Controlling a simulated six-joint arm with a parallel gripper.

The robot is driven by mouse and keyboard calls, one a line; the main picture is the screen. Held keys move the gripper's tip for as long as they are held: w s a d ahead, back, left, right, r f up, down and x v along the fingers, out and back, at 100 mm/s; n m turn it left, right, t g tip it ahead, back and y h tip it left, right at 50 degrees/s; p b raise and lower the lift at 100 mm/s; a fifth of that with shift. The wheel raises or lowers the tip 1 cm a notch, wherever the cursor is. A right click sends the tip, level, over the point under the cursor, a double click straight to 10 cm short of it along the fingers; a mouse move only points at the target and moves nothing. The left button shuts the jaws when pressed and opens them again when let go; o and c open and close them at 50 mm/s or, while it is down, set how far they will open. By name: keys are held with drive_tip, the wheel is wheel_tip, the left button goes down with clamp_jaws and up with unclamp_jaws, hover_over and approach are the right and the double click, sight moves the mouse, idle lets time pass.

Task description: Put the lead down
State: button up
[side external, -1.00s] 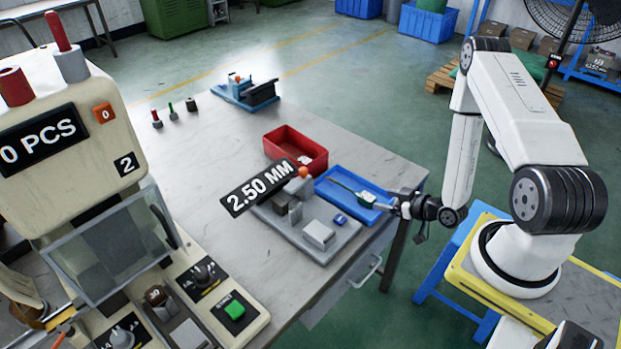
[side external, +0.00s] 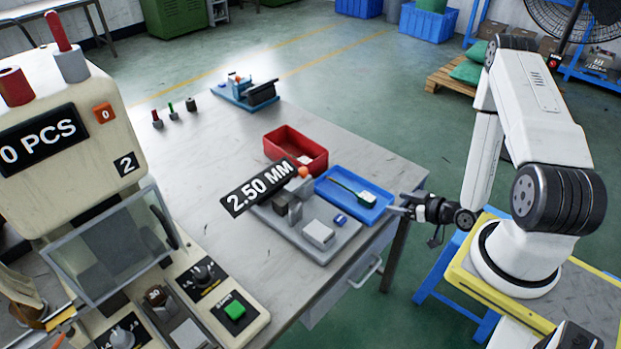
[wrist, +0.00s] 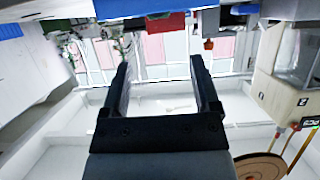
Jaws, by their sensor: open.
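The lead, a dark green cable with a white-green end (side external: 366,197), lies in the blue tray (side external: 375,215) at the table's right edge. My gripper (side external: 396,208) is to the right of the tray at its near right corner, pointing left and apart from the lead. In the wrist view my gripper (wrist: 160,80) shows two dark fingers spread apart with nothing between them. The lead cannot be made out in the wrist view.
A red bin (side external: 296,152) stands behind the tray. A grey fixture plate (side external: 290,236) with blocks and a 2.50 MM display (side external: 257,188) is to its left. The moulding machine (side external: 70,160) stands at the left. The table's middle (side external: 215,165) is clear.

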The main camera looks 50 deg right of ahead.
drive_tip(key=shift+w, duration=0.1)
drive_tip(key=w+a+r+n+g, duration=0.2)
drive_tip(key=w+a+r+g, duration=0.1)
drive_tip(key=w+r+g, duration=0.45)
drive_tip(key=s+a+r+m+g, duration=0.2)
drive_tip(key=s+a+r, duration=0.4)
drive_tip(key=a+r, duration=0.6)
drive_tip(key=shift+a+g, duration=0.5)
drive_tip(key=shift+g, duration=0.25)
drive_tip(key=shift+f, duration=0.1)
idle(0.5)
